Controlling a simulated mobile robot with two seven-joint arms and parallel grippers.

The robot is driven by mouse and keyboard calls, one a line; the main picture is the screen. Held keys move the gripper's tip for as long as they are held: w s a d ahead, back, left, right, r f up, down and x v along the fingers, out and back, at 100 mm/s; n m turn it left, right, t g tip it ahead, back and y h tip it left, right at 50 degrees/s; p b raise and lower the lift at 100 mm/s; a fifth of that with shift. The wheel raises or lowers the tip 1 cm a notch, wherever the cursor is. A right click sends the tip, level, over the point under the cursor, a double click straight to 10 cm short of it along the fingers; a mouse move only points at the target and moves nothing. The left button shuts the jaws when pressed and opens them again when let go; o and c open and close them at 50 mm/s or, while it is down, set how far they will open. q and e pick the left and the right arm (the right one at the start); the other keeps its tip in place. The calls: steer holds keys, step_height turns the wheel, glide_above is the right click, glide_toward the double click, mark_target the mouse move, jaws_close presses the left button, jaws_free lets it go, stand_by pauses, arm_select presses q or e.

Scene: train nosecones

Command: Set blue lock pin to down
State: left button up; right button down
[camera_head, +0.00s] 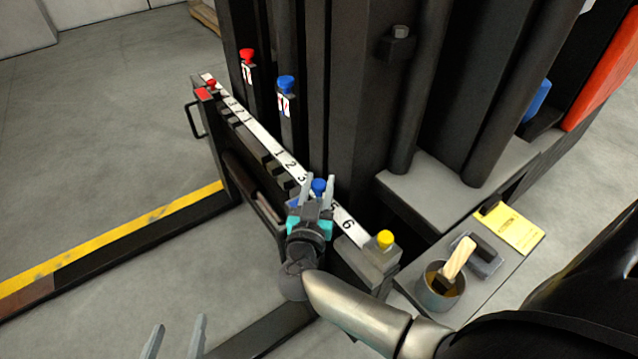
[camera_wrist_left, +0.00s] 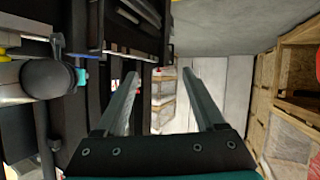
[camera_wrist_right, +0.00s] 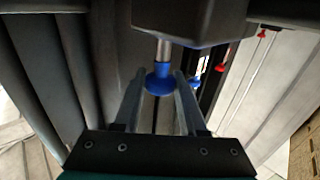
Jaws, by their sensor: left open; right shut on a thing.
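A blue lock pin (camera_head: 319,186) with a round knob stands at the numbered white rail (camera_head: 263,137). My right gripper (camera_head: 319,188) reaches it from the front, with its fingers on either side of the knob. In the right wrist view the blue knob (camera_wrist_right: 159,80) sits between the fingertips, and a bare silver shaft (camera_wrist_right: 163,48) shows between it and a dark block. My right gripper is shut on this knob. A second blue knob (camera_head: 286,84) tops a dark post further back. My left gripper (camera_head: 176,335) is open and empty, low at the left, away from the rail.
Red knobs (camera_head: 248,56) are at the back left, and a yellow knob (camera_head: 385,238) is at the rail's near end. A metal cup (camera_head: 437,292) with a wooden-handled brush stands on a side shelf at the right. Open floor (camera_head: 110,140) lies left.

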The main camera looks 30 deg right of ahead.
mark_target(319, 199)
steer(key=shift+w+d+f+h+p, duration=0.1)
steer(key=shift+d+f+h+p, duration=0.2)
steer(key=shift+p, duration=0.45)
steer(key=shift+d+f+p, duration=0.15)
steer(key=shift+p, duration=0.15)
steer(key=shift+f+p, duration=0.65)
steer(key=shift+f, duration=0.1)
steer(key=shift+a+f, duration=0.2)
steer(key=shift+f, duration=0.2)
arm_select(q)
steer(key=s+a+g+y, duration=0.3)
steer(key=s+a+g, duration=0.2)
steer(key=a+g, duration=0.1)
steer(key=shift+a+f+y, duration=0.15)
steer(key=shift+a+y, duration=0.15)
steer(key=shift+a, duration=0.55)
arm_select(e)
steer(key=shift+s+f, duration=0.2)
steer(key=shift+s, duration=0.05)
steer(key=c, duration=0.8)
jaws_free()
steer(key=shift+f, duration=0.1)
steer(key=o, duration=0.4)
steer(key=shift+a, duration=0.15)
steer(key=shift+c, duration=0.2)
